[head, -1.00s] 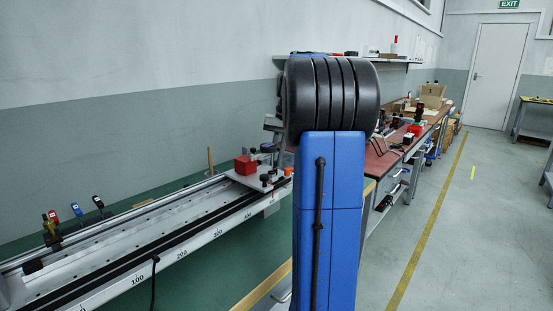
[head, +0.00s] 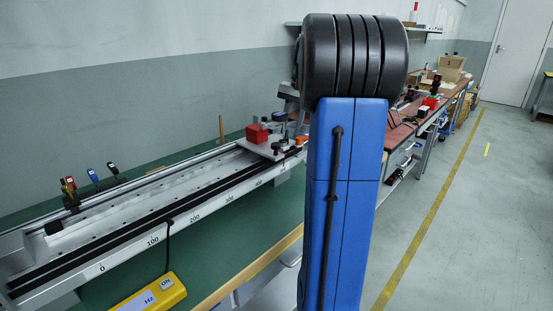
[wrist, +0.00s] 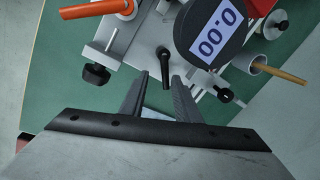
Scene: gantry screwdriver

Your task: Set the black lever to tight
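The small black lever (wrist: 163,62) stands on the grey carriage of the gantry in the wrist view, just beyond my fingertips and roughly between them. It looks like a short dark handle with a rounded pivot end. My gripper (wrist: 160,78) is open, with a clear gap between its two grey fingers and nothing held. I cannot make out any tight or loose marking. In the head view the carriage (head: 262,150) sits at the far end of the rail, and the black lever cannot be told apart there.
Around the lever are an orange handle (wrist: 90,9), a round black gauge reading 0.00 (wrist: 212,32), a black knob (wrist: 96,74) and a tube with a wooden rod (wrist: 278,72). The head view shows the long rail (head: 130,222), a yellow box (head: 152,293) and a workbench (head: 398,138).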

